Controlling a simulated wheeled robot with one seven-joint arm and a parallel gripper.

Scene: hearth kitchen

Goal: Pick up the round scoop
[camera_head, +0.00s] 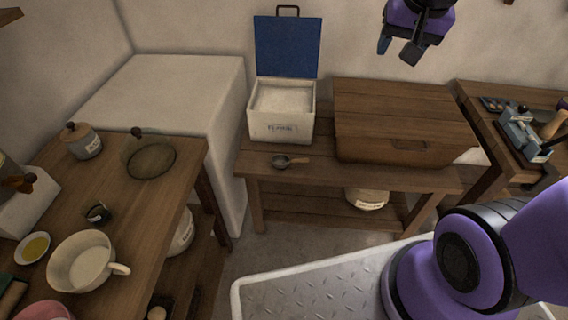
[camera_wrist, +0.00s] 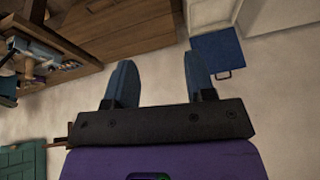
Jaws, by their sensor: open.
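The round scoop (camera_head: 282,161) is a small dark metal bowl with a short wooden handle pointing right. It lies on the wooden bench (camera_head: 375,180), in front of the white flour box (camera_head: 282,127). My gripper (camera_head: 397,50) is high at the top of the head view, up and to the right of the scoop and well apart from it. In the wrist view its two blue fingers (camera_wrist: 157,82) are spread with nothing between them. The scoop does not show in the wrist view.
The flour box's blue lid (camera_head: 287,47) stands open, also seen in the wrist view (camera_wrist: 216,52). A wooden chest (camera_head: 400,115) sits right of it. A left table holds a white mug (camera_head: 80,265) and a lidded jar (camera_head: 83,143). Bench space around the scoop is clear.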

